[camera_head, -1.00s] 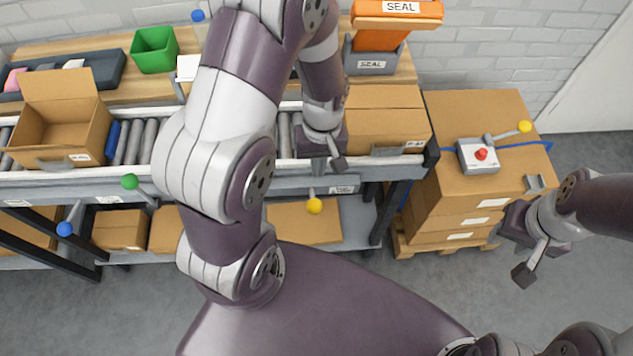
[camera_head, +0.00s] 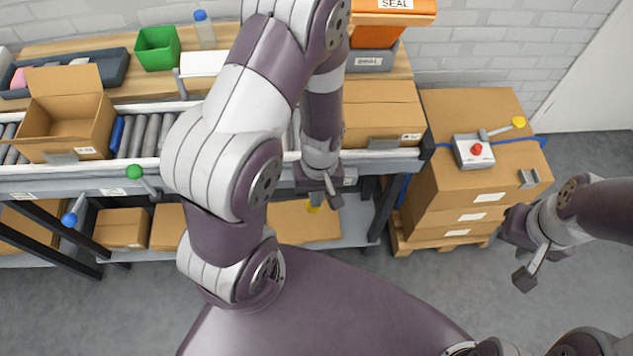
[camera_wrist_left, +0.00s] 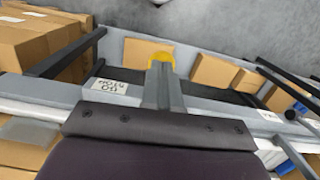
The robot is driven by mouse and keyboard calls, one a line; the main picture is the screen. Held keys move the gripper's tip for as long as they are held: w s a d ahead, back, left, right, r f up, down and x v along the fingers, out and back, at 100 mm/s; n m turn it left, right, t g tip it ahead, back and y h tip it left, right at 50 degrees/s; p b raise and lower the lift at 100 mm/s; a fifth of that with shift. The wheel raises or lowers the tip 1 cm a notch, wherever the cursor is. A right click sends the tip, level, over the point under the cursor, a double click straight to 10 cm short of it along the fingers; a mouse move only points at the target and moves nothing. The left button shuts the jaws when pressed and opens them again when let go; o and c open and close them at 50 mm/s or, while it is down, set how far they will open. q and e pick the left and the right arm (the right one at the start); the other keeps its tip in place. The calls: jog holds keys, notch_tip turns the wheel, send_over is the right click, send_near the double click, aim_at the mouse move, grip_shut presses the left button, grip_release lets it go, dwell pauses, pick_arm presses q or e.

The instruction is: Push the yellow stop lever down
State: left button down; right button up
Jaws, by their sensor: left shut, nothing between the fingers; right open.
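A yellow-knobbed lever (camera_head: 313,207) is at the conveyor's front, mostly hidden by my left gripper in the head view. Its knob also shows in the left wrist view (camera_wrist_left: 148,51), just beyond the fingertips. My left gripper (camera_head: 331,194) is shut and empty, pointing down right at the knob; I cannot tell whether they touch. The lever's arm is hidden, so its angle is unclear. A second yellow-knobbed lever (camera_head: 519,123) sticks out from a grey control box (camera_head: 473,151) with a red button. My right gripper (camera_head: 524,262) is open and empty, in front of the carton stack.
Levers with a green knob (camera_head: 134,172) and a blue knob (camera_head: 69,219) stand along the conveyor front to the left. An open carton (camera_head: 62,125) and a closed carton (camera_head: 383,118) sit on the rollers. Cartons lie on the shelf below.

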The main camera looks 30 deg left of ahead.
pick_arm(q)
jog(key=shift+s+d+f, duration=0.15)
jog(key=shift+s+f, duration=0.05)
jog(key=shift+f, duration=0.15)
jog(key=shift+w+a+f, duration=0.2)
jog(key=shift+w, duration=0.05)
jog(key=shift+r+p, duration=0.3)
jog(key=shift+r, duration=0.05)
notch_tip(320, 180, up, 12)
jog(key=d+p, duration=0.1)
jog(key=p, duration=0.2)
jog(key=shift+w, duration=0.3)
jog(key=shift+s+d+r, duration=0.1)
jog(key=shift+r, duration=0.05)
